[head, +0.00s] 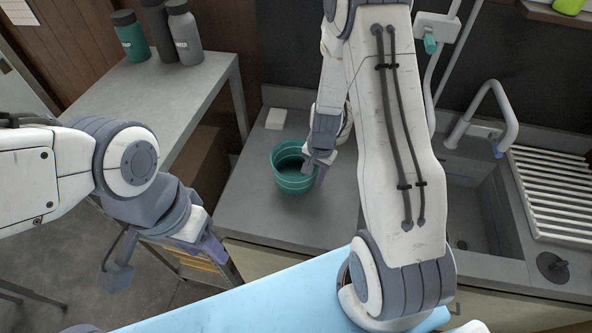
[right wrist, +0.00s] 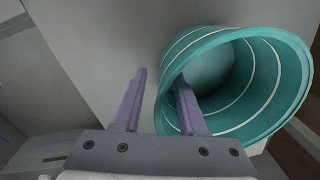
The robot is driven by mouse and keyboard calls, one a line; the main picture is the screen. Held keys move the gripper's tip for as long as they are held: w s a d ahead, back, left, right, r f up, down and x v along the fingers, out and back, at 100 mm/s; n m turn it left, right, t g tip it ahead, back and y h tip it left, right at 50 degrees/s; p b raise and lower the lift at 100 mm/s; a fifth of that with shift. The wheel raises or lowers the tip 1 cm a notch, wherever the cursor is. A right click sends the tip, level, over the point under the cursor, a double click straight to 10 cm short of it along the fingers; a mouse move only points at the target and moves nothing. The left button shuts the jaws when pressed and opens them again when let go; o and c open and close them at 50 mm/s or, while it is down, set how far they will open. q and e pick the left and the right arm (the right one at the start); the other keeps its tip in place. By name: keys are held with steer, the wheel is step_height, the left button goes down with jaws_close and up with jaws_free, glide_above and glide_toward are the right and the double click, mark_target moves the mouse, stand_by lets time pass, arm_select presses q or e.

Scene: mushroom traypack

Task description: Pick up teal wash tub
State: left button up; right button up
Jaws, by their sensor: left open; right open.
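The teal wash tub (head: 284,177) stands upright on the grey counter in the head view. In the right wrist view the teal wash tub (right wrist: 272,112) fills the right side, with pale rings around it and its mouth facing the camera. My right gripper (head: 319,172) is at the tub's right rim. In the right wrist view my right gripper (right wrist: 158,92) is open, one purple finger over the tub's mouth and the other outside its wall. Contact with the wall cannot be told. My left gripper (head: 165,262) is open and empty, low at the left, away from the tub.
A sink (head: 462,215) with a tap (head: 489,105) and a white drying rack (head: 556,190) lie to the right. A small white block (head: 276,119) is behind the tub. Several bottles (head: 184,35) stand on a side table (head: 150,90). The counter (head: 255,220) before the tub is clear.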

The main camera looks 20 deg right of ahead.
steer(key=shift+f, duration=0.2)
jaws_close()
stand_by(1.3)
